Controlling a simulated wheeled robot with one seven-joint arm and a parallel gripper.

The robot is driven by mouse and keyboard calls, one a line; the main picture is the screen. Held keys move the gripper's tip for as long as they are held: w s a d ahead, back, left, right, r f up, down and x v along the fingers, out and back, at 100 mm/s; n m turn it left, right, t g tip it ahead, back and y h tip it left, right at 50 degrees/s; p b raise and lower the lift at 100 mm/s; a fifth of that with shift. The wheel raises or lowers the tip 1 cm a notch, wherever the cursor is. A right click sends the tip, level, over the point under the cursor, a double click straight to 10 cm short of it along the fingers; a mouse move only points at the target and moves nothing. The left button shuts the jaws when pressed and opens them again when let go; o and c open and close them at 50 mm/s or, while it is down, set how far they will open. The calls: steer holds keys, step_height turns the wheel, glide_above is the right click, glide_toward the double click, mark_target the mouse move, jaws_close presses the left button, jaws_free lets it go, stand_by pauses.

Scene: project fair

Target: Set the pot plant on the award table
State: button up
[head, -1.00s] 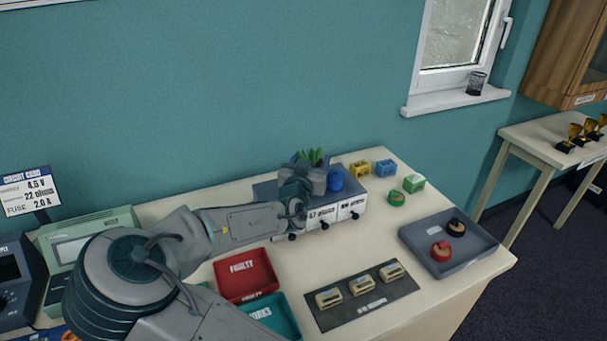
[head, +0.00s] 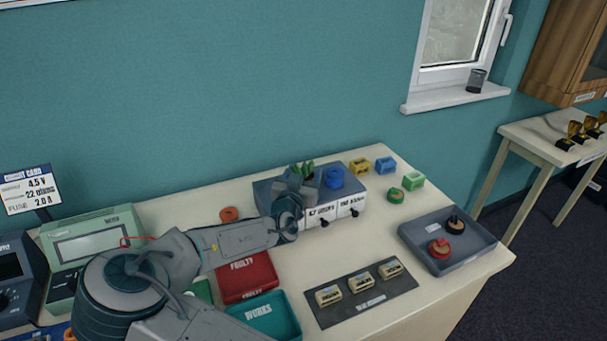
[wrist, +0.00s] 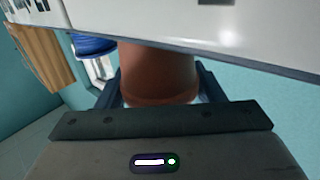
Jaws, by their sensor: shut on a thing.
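The pot plant shows its green leaves (head: 303,169) in the head view, above the drawer unit on the workbench. My gripper (head: 298,184) is at the plant and hides most of its pot. In the wrist view the brown pot (wrist: 157,72) sits between the two dark fingers of my gripper (wrist: 158,88), which is shut on it. Whether the pot touches the unit's top is hard to tell. The award table (head: 524,132) stands apart at the far right, with several gold trophies (head: 575,130) on it.
The drawer unit (head: 350,208) carries a blue spool (head: 333,178) close beside the plant. A grey tray (head: 475,255) is at the bench's right end. A gap with floor (head: 510,210) separates bench and award table.

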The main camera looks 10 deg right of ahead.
steer(key=o, duration=1.2)
steer(key=shift+c, duration=0.2)
steer(key=shift+r+p, duration=0.1)
steer(key=shift+p, duration=0.4)
